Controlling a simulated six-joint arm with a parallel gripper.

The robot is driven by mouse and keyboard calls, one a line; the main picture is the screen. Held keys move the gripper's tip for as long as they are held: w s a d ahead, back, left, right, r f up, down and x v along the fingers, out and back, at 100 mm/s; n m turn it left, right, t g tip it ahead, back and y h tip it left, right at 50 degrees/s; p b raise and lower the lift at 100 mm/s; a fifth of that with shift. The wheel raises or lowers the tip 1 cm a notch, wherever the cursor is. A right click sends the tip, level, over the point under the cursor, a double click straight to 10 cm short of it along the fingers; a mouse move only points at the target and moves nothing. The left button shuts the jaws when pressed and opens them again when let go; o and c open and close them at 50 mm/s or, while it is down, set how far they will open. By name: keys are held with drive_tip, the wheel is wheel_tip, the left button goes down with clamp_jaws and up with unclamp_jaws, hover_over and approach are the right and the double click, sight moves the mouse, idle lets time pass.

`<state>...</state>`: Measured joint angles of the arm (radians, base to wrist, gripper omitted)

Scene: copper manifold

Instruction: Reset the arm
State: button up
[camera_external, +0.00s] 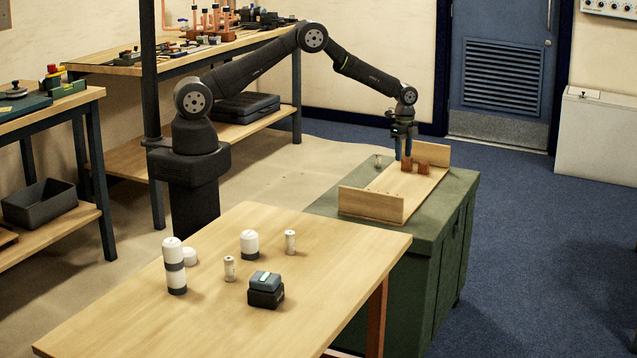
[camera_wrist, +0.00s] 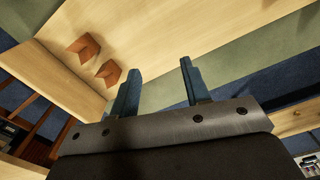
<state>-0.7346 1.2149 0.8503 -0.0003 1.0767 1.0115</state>
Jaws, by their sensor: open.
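My gripper (camera_external: 403,147) is at the end of my outstretched arm, over the wooden tray on the green cabinet. In the wrist view its two blue fingers (camera_wrist: 158,82) are apart with nothing between them. Two small brown blocks stand on the tray, one (camera_external: 422,167) just right of the fingers and one (camera_external: 406,163) close behind or beside them. In the wrist view both blocks, one (camera_wrist: 85,48) and the other (camera_wrist: 109,73), lie left of the fingers. I cannot tell the exact height of the fingertips above the tray.
The wooden tray (camera_external: 372,204) has raised ends. A small pale cylinder (camera_external: 378,161) stands at its left. The green cabinet (camera_external: 425,240) adjoins a wooden table (camera_external: 215,315) with white-and-grey containers (camera_external: 174,265), small cylinders (camera_external: 290,242) and a dark box (camera_external: 265,289). A workbench (camera_external: 180,62) stands behind.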

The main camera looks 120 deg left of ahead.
drive_tip(key=w+d+r+m, duration=0.1)
drive_tip(key=w+d, duration=0.3)
drive_tip(key=d, duration=0.4)
drive_tip(key=w+d+r+m, duration=0.1)
drive_tip(key=w+d, duration=0.3)
drive_tip(key=d, duration=0.5)
drive_tip(key=shift+w+d+r, duration=0.15)
drive_tip(key=shift+d+r, duration=0.15)
drive_tip(key=shift+r, duration=0.15)
drive_tip(key=shift+o, duration=0.5)
